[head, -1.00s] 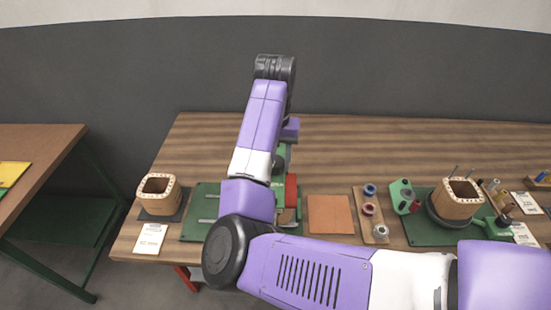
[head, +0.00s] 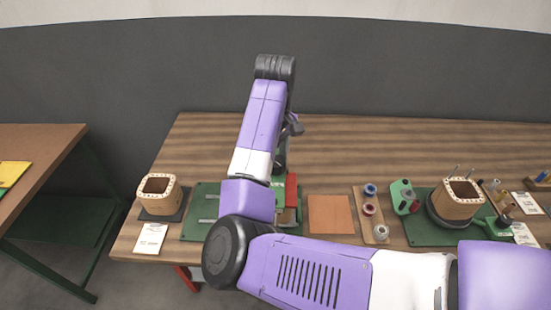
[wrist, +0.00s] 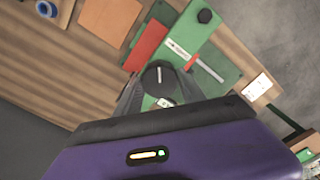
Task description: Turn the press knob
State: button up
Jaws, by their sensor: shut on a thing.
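The press knob (wrist: 158,76) is a round dark knob with a white pointer line, on top of the green press (wrist: 196,42) in the wrist view. My gripper (wrist: 157,84) has one finger on each side of the knob and is shut on it. The pointer line points towards the top of the wrist view. In the head view my arm hides the knob and the fingers; part of the press with its red plate (head: 291,190) shows beside the arm.
A brown square pad (head: 331,214) lies right of the press, then a spool board (head: 371,228) and a green mat with a wooden coil form (head: 458,199). Another coil form (head: 158,194) stands at the left. The table's back strip is clear.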

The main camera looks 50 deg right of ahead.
jog(key=n, duration=0.5)
jog(key=shift+w+r+n, duration=0.1)
jog(key=shift+n, duration=0.2)
jog(key=n, duration=0.5)
jog(key=shift+n, duration=0.3)
jog(key=n, duration=1)
jog(key=shift+n, duration=0.4)
jog(key=o, duration=1.4)
jog(key=shift+c, duration=0.2)
